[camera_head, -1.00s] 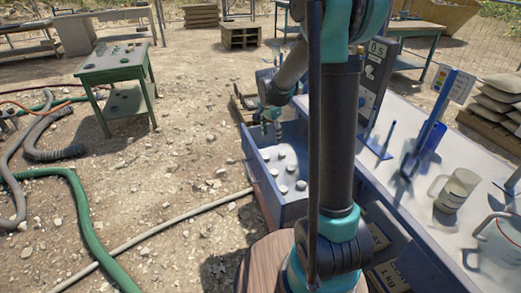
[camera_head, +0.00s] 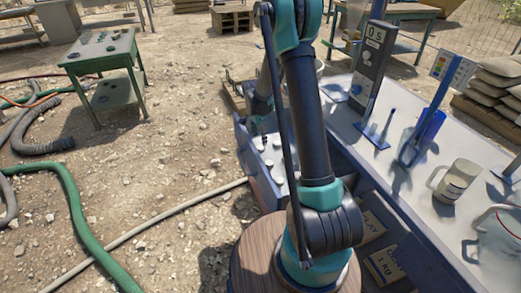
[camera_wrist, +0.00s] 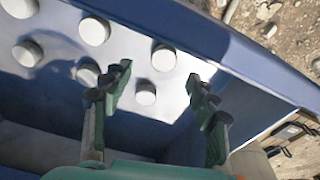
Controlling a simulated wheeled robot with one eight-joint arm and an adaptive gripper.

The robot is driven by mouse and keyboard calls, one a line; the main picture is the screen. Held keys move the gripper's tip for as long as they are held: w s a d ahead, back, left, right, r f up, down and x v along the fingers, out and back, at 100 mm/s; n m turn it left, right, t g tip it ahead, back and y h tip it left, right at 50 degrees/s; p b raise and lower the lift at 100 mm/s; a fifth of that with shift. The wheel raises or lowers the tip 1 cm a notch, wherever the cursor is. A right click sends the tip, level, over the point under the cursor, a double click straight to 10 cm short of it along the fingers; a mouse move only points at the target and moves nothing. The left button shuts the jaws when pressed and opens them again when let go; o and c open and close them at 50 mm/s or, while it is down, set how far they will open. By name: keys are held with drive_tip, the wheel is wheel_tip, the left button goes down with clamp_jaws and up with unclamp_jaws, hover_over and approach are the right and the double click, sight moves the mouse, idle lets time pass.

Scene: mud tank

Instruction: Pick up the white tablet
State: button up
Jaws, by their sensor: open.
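Several round white tablets lie spread on the light floor of an open blue drawer (camera_wrist: 215,40); one white tablet (camera_wrist: 164,58) and another (camera_wrist: 146,93) are nearest the gap between my fingers in the wrist view. My gripper (camera_wrist: 159,76) is open, its green and dark fingers above the drawer, with nothing held. I cannot tell its exact height over the tablets. In the head view the drawer (camera_head: 247,158) and a few tablets (camera_head: 268,163) show left of my arm, which hides the rest and most of my gripper.
The drawer walls stand close around my fingers. Right of my arm, the bench holds a tall meter (camera_head: 371,62), a blue stand (camera_head: 423,135) and a beige mug (camera_head: 456,181). A green table (camera_head: 104,52) stands far left. Hoses (camera_head: 85,225) cross the stony ground.

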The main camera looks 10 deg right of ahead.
sight(261, 147)
drive_tip(key=shift+w+d+f, duration=0.1)
drive_tip(key=shift+w+f, duration=0.05)
drive_tip(key=shift+f, duration=0.85)
drive_tip(key=shift+w+d+f, duration=0.1)
drive_tip(key=shift+f, duration=0.95)
drive_tip(key=shift+w+d+f, duration=0.1)
drive_tip(key=shift+w+f, duration=0.05)
drive_tip(key=shift+f, duration=0.85)
drive_tip(key=shift+c, duration=0.3)
drive_tip(key=c, duration=1.1)
drive_tip(key=shift+r, duration=0.1)
drive_tip(key=shift+c, duration=0.2)
